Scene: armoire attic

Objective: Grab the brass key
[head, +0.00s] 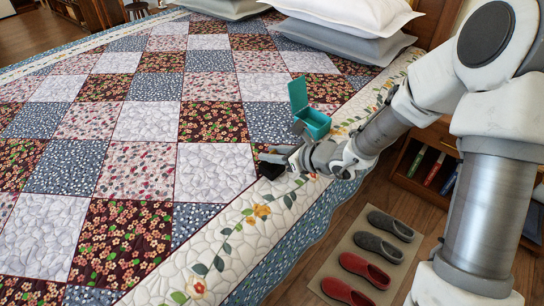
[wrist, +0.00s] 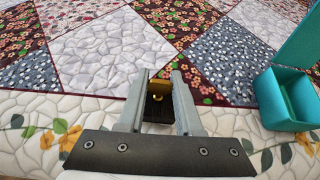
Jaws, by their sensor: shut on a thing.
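My gripper (head: 272,160) is low over the patchwork quilt near the bed's right edge. In the wrist view, my gripper (wrist: 159,82) has its two fingers close on either side of a small brass-coloured piece, the brass key (wrist: 158,87). Only a small part of the key shows between the fingers; dark parts lie just below it in the picture. I cannot make out the key in the head view. Whether it touches the quilt is unclear.
An open teal box (head: 316,124) with its lid raised stands on the quilt beside my gripper; it also shows in the wrist view (wrist: 288,122). Pillows (head: 345,45) lie at the head of the bed. Grey and red slippers (head: 352,274) rest on a floor mat. The quilt's left side is clear.

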